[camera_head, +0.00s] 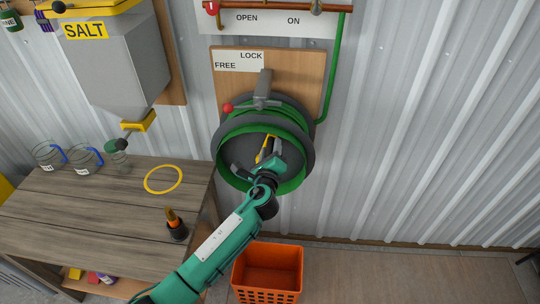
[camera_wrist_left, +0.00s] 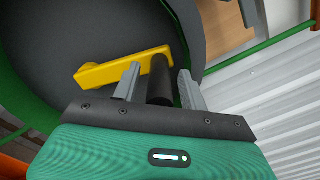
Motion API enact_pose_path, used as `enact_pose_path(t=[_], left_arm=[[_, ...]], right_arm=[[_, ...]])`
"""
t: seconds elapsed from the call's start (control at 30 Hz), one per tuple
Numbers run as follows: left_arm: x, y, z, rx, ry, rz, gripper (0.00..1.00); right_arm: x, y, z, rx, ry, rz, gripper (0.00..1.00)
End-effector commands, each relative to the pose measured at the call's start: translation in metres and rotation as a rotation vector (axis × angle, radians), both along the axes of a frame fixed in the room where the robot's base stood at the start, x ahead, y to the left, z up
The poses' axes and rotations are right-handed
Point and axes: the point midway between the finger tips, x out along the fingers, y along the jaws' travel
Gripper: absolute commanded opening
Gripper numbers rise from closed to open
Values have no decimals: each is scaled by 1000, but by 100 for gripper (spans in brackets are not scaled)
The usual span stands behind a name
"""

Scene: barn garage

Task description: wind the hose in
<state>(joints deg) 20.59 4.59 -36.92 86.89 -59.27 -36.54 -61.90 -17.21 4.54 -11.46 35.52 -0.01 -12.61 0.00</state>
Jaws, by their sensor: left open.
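The hose reel (camera_head: 311,150) is a dark grey drum on a wooden wall board, with green hose (camera_head: 292,184) around it. Its yellow crank arm (camera_head: 264,150) also shows in the left wrist view (camera_wrist_left: 105,70). The crank ends in a black handle (camera_wrist_left: 159,85). My left gripper (camera_wrist_left: 160,73) is open, with the handle between its two fingers and a gap visible to the right finger. In the head view the left gripper (camera_head: 270,152) covers part of the reel's middle. A lever with a red knob (camera_head: 228,108) points left, below the FREE label. My right gripper is out of view.
An orange crate (camera_head: 268,252) stands on the floor below the reel. A green pipe (camera_head: 333,75) runs down the wall right of the board. The right floor is clear.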

Motion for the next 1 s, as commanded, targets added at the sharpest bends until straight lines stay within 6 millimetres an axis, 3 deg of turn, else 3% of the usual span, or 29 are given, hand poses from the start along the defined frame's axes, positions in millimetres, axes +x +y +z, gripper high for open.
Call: enact_pose_path(t=[0.27,0.7,1.0], left_arm=[[-31,1,-4,-2,1,-1,43],[-115,3,-3,-2,1,-2,43],[-137,4,-1,1,1,-2,43]], right_arm=[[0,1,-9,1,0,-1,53],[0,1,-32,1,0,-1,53],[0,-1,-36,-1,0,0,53]])
